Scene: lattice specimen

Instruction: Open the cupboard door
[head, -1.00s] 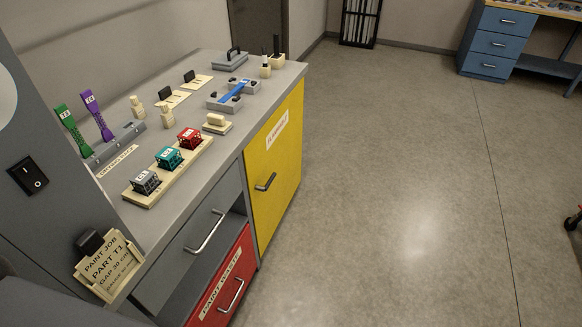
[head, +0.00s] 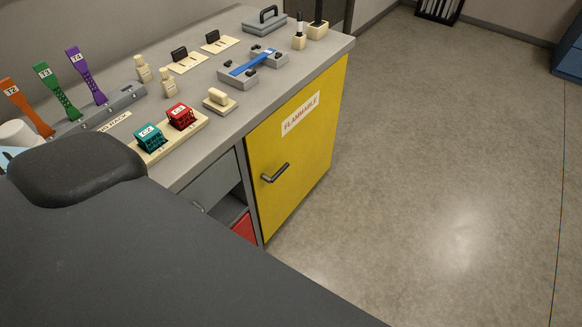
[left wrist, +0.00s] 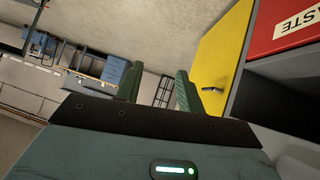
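The yellow cupboard door (head: 296,145) has a "FLAMMABLE" label and a dark bar handle (head: 275,173) near its left edge. It is shut, flush with the front of the grey bench. In the left wrist view the yellow door (left wrist: 222,55) and its handle (left wrist: 213,90) appear to the right of my left gripper (left wrist: 157,86). That gripper's two green fingers stand apart with nothing between them, and they are clear of the handle. A large dark part of my arm covers the lower left of the head view. My right gripper is in neither view.
The bench top (head: 215,125) holds a blue bar on grey blocks (head: 252,66), lattice cubes on a board (head: 181,116), and coloured specimens in a rack. The floor (head: 430,170) to the right is clear.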

